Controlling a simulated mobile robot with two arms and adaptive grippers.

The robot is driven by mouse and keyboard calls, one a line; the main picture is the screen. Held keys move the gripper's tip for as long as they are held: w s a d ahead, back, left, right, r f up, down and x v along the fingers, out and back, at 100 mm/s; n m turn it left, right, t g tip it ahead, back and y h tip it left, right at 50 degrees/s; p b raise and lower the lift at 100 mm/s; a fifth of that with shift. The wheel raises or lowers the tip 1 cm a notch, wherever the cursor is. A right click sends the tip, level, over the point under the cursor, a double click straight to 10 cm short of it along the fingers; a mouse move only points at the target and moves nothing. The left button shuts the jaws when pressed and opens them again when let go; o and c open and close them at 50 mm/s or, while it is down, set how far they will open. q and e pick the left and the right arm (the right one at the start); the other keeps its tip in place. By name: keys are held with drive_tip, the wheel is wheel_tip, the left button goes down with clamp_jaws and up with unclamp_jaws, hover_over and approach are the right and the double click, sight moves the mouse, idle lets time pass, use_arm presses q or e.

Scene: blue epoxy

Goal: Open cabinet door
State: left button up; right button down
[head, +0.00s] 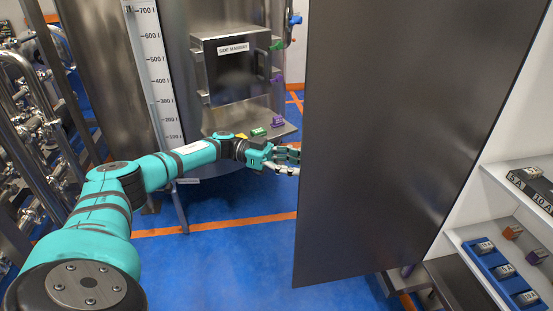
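The cabinet door (400,130) is a large dark grey panel swung outward, standing open at the centre right. To its right, the white cabinet shelves (490,228) with things on them are exposed. My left gripper (296,163) is at the door's left edge, around mid-height. Its fingers point right toward the edge and look spread apart. Some fingertips meet or pass behind the edge, so I cannot tell if they touch it. Nothing shows between the fingers. My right gripper is not in view.
A steel tank (185,60) with a volume scale (155,70) and a boxy side manway (235,70) stands behind my arm. Pipes (30,130) line the left. The blue floor (225,260) below is clear.

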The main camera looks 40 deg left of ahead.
use_arm(q)
drive_tip(key=v, duration=0.9)
drive_tip(key=shift+a, duration=0.1)
